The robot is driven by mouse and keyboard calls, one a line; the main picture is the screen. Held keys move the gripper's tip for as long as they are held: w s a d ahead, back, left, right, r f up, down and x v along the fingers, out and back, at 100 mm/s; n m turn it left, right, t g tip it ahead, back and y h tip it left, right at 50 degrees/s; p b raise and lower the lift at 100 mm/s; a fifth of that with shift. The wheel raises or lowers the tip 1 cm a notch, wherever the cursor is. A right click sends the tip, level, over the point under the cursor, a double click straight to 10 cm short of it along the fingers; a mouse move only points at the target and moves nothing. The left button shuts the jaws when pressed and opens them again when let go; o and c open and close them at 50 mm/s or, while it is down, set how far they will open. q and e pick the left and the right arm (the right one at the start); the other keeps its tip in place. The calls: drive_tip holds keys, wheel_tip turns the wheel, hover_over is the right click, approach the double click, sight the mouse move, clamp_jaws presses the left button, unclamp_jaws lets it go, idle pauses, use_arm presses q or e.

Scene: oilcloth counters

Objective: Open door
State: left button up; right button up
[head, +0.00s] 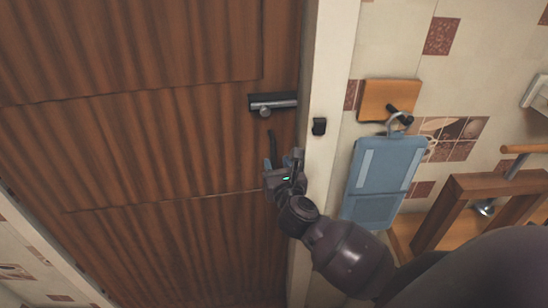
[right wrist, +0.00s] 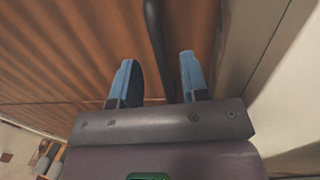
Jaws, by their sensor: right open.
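The brown wooden door (head: 150,130) fills the left of the head view and looks shut against the pale frame (head: 325,110). A dark lock case with a silver knob (head: 272,102) sits near its right edge. Below it is a dark, slim, upright handle (head: 272,147). My right gripper (head: 282,160) is at the lower part of this handle, with blue fingers open. In the right wrist view the handle (right wrist: 155,35) runs between the two spread fingers, and I cannot tell whether either touches it. My left gripper is not in view.
A small black catch (head: 319,126) is on the door frame. To the right, a blue board (head: 380,180) hangs from a hook on a wooden plate (head: 388,98). A wooden stand (head: 480,190) is further right. A tiled wall edge (head: 30,260) is at lower left.

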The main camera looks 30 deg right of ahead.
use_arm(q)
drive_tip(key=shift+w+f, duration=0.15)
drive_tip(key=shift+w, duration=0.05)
use_arm(e)
drive_tip(key=v, duration=0.6)
drive_tip(key=shift+s, duration=0.2)
